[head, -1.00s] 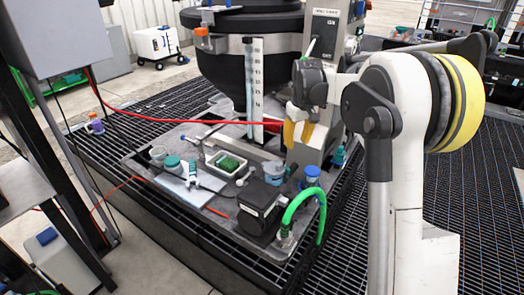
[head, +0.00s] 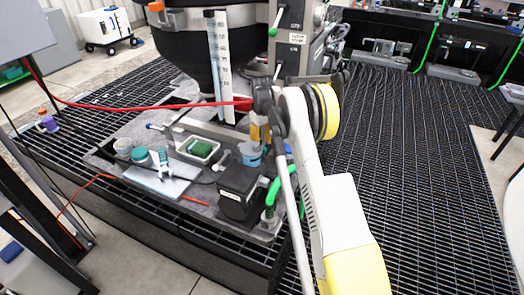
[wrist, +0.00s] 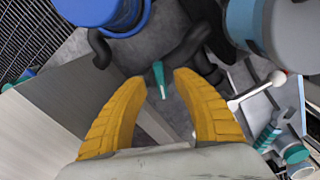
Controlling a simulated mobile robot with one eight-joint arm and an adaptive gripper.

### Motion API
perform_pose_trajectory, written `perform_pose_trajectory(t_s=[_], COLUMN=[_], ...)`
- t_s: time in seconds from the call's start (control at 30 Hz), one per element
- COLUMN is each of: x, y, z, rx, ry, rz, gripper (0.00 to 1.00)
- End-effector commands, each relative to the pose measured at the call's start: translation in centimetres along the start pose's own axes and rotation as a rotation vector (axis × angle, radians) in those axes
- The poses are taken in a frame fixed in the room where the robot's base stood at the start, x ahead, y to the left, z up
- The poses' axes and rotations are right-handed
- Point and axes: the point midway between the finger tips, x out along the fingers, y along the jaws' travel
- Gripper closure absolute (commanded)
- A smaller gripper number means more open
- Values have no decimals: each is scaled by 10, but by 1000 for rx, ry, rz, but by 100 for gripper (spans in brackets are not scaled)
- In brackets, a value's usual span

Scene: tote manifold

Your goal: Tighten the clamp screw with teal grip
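In the wrist view a small tapered teal grip (wrist: 158,72) with a pale tip lies just beyond my fingertips, roughly centred between them; it may be the clamp screw's grip. My gripper (wrist: 160,84) has two yellow fingers, apart, with nothing visibly held. Contact with the teal grip cannot be told. In the head view my gripper (head: 259,131) points down by the vessel's column, close to the blue-lidded pot; the teal grip there is not clear. Another teal-and-silver tool (head: 163,159) lies on a pale sheet, also at lower right in the wrist view (wrist: 269,134).
A white tray with a green block (head: 199,149) and a teal-lidded jar (head: 140,155) stand left. A red cable (head: 140,106) crosses behind.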

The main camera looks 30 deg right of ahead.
Motion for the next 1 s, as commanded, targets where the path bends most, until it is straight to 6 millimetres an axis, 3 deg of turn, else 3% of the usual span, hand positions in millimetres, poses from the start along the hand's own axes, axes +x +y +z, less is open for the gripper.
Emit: perform_pose_trajectory(t_s=[0.03, 0.2, 0.5, 0.63, 1.0], x=[10, 22, 23, 23, 23], y=[0, 0, 0, 0, 0], z=[0, 0, 0, 0, 0], rx=[0, 0, 0, 0, 10], ry=[0, 0, 0, 0, 0], rz=[0, 0, 0, 0, 0], gripper=[65, 65, 65, 100, 100])
